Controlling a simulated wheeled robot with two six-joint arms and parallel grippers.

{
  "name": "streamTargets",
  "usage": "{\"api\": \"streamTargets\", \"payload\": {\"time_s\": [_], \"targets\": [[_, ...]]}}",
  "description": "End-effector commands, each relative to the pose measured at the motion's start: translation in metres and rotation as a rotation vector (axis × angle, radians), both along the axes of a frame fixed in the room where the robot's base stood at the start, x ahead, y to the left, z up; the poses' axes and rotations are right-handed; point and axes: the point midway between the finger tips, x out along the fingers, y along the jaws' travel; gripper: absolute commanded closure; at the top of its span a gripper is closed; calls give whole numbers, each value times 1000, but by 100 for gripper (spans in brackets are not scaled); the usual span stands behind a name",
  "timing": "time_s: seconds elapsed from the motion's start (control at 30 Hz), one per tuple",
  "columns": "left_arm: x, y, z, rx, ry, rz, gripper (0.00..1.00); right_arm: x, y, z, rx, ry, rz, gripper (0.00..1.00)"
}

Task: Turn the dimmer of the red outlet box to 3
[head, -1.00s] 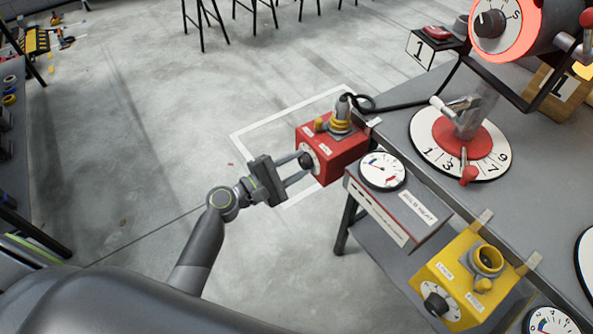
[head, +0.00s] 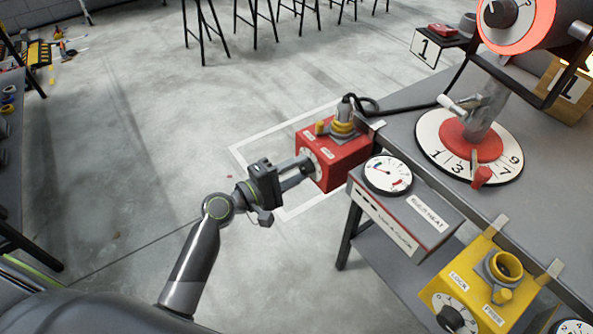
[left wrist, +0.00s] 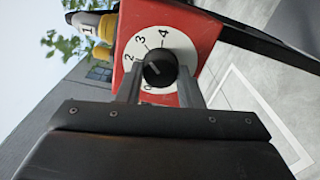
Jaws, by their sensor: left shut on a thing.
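The red outlet box (head: 335,152) hangs at the table's left edge, with a cable plug and yellow ring on top. Its dimmer has a white dial and a black knob on the side facing my left gripper (head: 308,168). In the left wrist view, the black knob (left wrist: 160,70) sits between the two fingers of my left gripper (left wrist: 160,82), which is shut on it. The white dial (left wrist: 164,42) shows 0, 2, 3 and 4 around the knob. A faint mark on the knob is too small to read surely. My right gripper is out of view.
A gauge box (head: 405,205) stands close to the right of the red box. A yellow outlet box (head: 470,283) hangs nearer on the same table (head: 400,130). A lamp (head: 515,20) stands above a numbered disc (head: 430,150). Bare floor (head: 140,150) lies left.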

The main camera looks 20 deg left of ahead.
Motion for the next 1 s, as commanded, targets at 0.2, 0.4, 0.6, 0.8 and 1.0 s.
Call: {"api": "streamTargets", "payload": {"time_s": [0.2, 0.4, 0.6, 0.8, 1.0], "targets": [[-1, 0, -2, 4, 2, -2, 90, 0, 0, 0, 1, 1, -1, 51], [-1, 0, -2, 3, 2, -2, 62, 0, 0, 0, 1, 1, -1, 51], [0, 0, -1, 3, 1, -2, 45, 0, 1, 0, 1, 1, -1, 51], [0, 0, 0, 2, -1, -1, 45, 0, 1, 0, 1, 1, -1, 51], [-2, 2, -1, 2, 0, 0, 45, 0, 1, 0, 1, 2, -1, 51]]}}
